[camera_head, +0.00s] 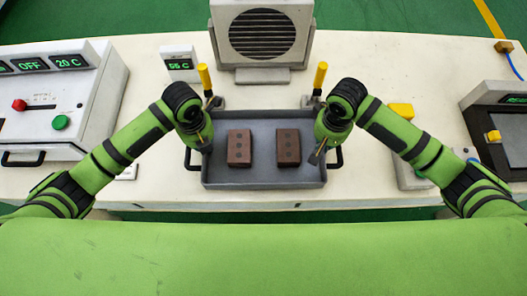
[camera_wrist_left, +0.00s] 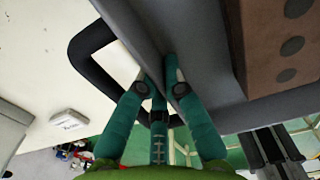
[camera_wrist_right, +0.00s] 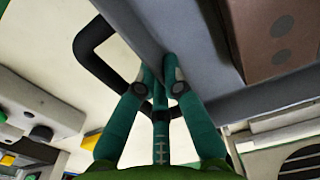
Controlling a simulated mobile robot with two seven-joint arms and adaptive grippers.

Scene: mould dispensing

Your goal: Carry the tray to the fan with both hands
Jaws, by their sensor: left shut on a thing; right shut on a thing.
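The grey tray (camera_head: 262,180) sits in front of the fan on the white table and holds two brown blocks (camera_head: 239,148) (camera_head: 288,147) with round dimples. The fan (camera_head: 262,34) is a grey box with a round dark grille at the back of the table. My left gripper (camera_head: 207,145) is at the tray's left wall, and in the left wrist view it (camera_wrist_left: 158,80) is shut on that wall beside the black handle (camera_wrist_left: 85,50). My right gripper (camera_head: 318,152) is at the right wall, and in the right wrist view it (camera_wrist_right: 160,80) is shut on that wall beside the other handle (camera_wrist_right: 90,45).
Two yellow-handled clamps (camera_head: 205,78) (camera_head: 320,76) stand between tray and fan. A temperature display (camera_head: 180,63) stands left of the fan.

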